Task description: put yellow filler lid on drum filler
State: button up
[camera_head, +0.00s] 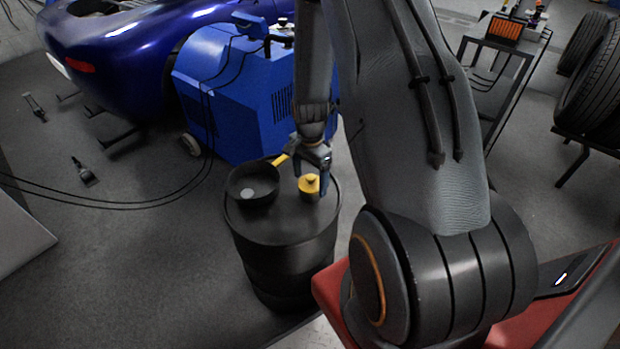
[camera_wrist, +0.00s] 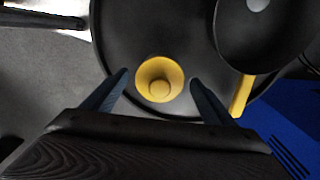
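A yellow lid (camera_head: 309,184) with a small round knob is over the right part of the black drum's top (camera_head: 290,230). In the wrist view the lid (camera_wrist: 160,90) is between my two blue fingers. The black drum filler (camera_head: 252,186), an open round bowl with a pale spot at its bottom, stands left of the lid. It shows at upper right in the wrist view (camera_wrist: 258,35). My gripper (camera_head: 314,172) points down at the lid. Its fingers (camera_wrist: 159,76) are apart, with a gap visible on each side of the lid.
A yellow bar (camera_head: 281,159) is at the filler's far side. A blue machine (camera_head: 235,100) with cables stands close behind the drum. A blue car (camera_head: 130,50) is at upper left. Tyres (camera_head: 590,90) and a cart (camera_head: 505,45) are at right.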

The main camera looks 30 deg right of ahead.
aim_at(310, 177)
notch_tip(310, 177, up, 12)
jog(key=s+a+r+n, duration=1.1)
jog(key=s+a+n, duration=0.4)
jog(key=shift+n+b, duration=0.3)
jog(key=shift+b, duration=0.15)
jog(key=shift+s, duration=0.1)
dwell(0.8)
